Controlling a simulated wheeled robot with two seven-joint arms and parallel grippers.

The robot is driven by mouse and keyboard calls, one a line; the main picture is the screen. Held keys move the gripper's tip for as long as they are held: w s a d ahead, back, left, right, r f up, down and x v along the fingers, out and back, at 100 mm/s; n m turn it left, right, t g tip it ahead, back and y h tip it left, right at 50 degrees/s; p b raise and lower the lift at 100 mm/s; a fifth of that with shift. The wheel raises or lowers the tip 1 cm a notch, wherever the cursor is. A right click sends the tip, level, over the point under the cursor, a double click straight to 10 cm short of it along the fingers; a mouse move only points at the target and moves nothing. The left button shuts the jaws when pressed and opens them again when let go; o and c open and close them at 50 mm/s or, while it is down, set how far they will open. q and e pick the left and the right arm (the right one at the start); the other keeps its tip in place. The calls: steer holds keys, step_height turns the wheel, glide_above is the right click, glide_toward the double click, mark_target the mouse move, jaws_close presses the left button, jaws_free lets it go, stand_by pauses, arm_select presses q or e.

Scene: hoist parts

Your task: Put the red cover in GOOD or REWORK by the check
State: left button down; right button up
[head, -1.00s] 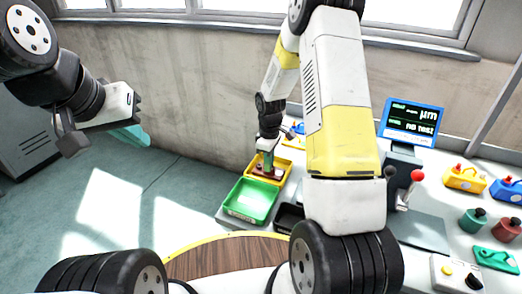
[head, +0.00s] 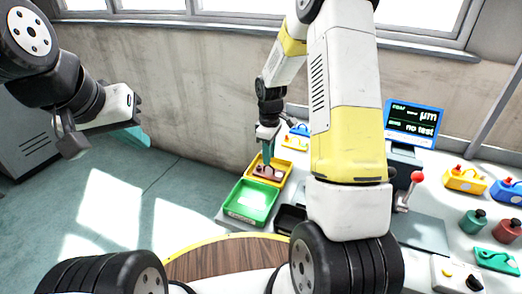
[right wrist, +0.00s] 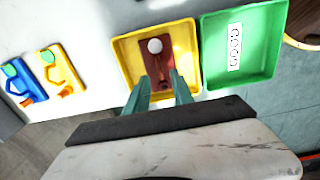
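The red cover (right wrist: 160,62), a dark red plate with a white round knob, lies inside the yellow tray (right wrist: 119,55). In the head view the cover (head: 268,173) shows in the yellow tray (head: 284,183), behind the green tray. The green tray (head: 236,221) is empty; its GOOD label reads in the right wrist view (right wrist: 270,75). My right gripper (right wrist: 160,95) is open and empty above the cover, its teal fingers apart; the head view also shows it (head: 267,160). My left gripper (head: 138,137) is off at the left over the floor; its finger gap is unclear.
A blue-framed display (head: 413,123) reads "no test". A red-knobbed lever (head: 416,178) stands below it. Yellow and blue handled parts (head: 465,179), round green and red parts (head: 474,222) and a button box (head: 457,274) are at the right. A dark bin (head: 290,217) adjoins the green tray.

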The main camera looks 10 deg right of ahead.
steer(key=s+r+m+t, duration=0.25)
steer(key=s+r, duration=0.25)
steer(key=r, duration=0.6)
steer(key=s+r+m+t, duration=0.1)
steer(key=s+r+m, duration=0.3)
steer(key=r, duration=0.7)
steer(key=s+a+r+m+t+y, duration=0.1)
steer(key=s+r+m, duration=0.1)
steer(key=s, duration=0.5)
steer(key=s+a+r+m+t+y, duration=0.1)
steer(key=s+r+m, duration=0.1)
steer(key=s, duration=0.6)
steer(key=shift+s+r+t, duration=0.2)
steer(key=shift+r+t, duration=0.15)
steer(key=shift+r, duration=0.3)
steer(key=shift+d, duration=0.1)
